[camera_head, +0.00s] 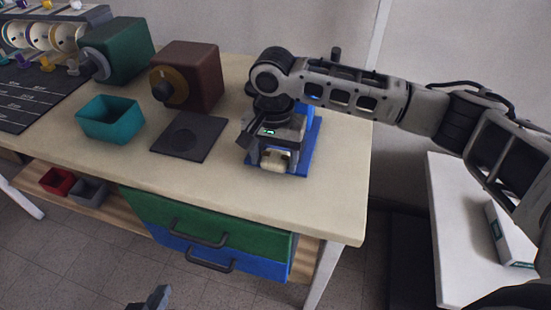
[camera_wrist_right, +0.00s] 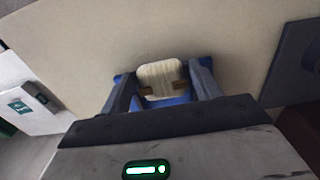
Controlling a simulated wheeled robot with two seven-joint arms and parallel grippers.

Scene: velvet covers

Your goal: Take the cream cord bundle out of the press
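The cream cord bundle (camera_head: 275,160) lies at the front of the blue press (camera_head: 312,130), and brown parts show at its sides. In the right wrist view the bundle (camera_wrist_right: 160,78) lies between the fingers of my right gripper (camera_wrist_right: 163,80). The fingers stand apart on either side of it, and a firm grip does not show. In the head view my right gripper (camera_head: 272,148) is low over the press and hides much of it. Only the tip of my left gripper (camera_head: 150,300) shows at the bottom edge, away from the table.
A dark square pad (camera_head: 187,137) lies left of the press. A teal bin (camera_head: 110,120), a brown box with a knob (camera_head: 190,75) and a green box (camera_head: 120,48) stand further left. A white side table (camera_head: 455,215) stands at the right. The table's front right corner is clear.

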